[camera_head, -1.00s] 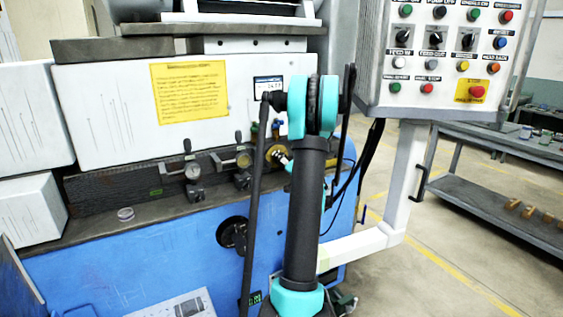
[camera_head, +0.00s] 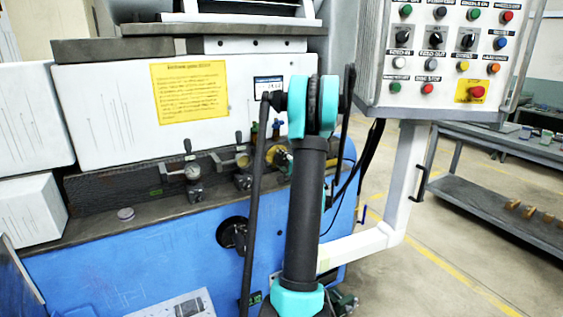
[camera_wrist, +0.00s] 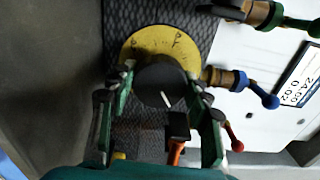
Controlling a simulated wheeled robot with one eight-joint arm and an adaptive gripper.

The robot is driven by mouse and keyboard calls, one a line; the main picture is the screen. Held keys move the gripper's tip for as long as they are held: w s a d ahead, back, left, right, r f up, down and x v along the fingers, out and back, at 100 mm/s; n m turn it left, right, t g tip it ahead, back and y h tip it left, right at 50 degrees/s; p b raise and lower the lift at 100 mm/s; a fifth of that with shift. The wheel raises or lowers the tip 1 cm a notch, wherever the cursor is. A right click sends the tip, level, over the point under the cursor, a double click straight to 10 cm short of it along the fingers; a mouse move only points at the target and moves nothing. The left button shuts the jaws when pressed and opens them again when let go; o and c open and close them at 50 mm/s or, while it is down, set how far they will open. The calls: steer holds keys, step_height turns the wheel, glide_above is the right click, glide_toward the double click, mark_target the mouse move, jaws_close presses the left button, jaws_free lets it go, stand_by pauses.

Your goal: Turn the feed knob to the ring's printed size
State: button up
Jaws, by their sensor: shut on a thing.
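In the wrist view, the dark round feed knob (camera_wrist: 152,84) with a short white line sits in front of a yellow dial plate (camera_wrist: 187,46) with black marks. My gripper (camera_wrist: 160,76) has its two green fingers on opposite sides of the knob and is shut on it. The white line points down and slightly right. A small display (camera_wrist: 299,78) at the right appears to read 24.00 over 0.02; it also shows in the head view (camera_head: 268,88), too small to read. A small grey round piece (camera_head: 126,213), possibly the ring, lies on the machine's ledge.
Brass fittings with a blue-tipped lever (camera_wrist: 240,82) and a red-tipped lever (camera_wrist: 233,138) stand close right of the knob. A button panel (camera_head: 447,60) hangs at upper right. A yellow notice (camera_head: 190,91) is on the white cover.

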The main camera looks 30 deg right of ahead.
stand_by(0.4)
steer(key=o, duration=1.2)
steer(key=shift+c, duration=0.2)
steer(key=s, duration=1.2)
steer(key=shift+d, duration=0.25)
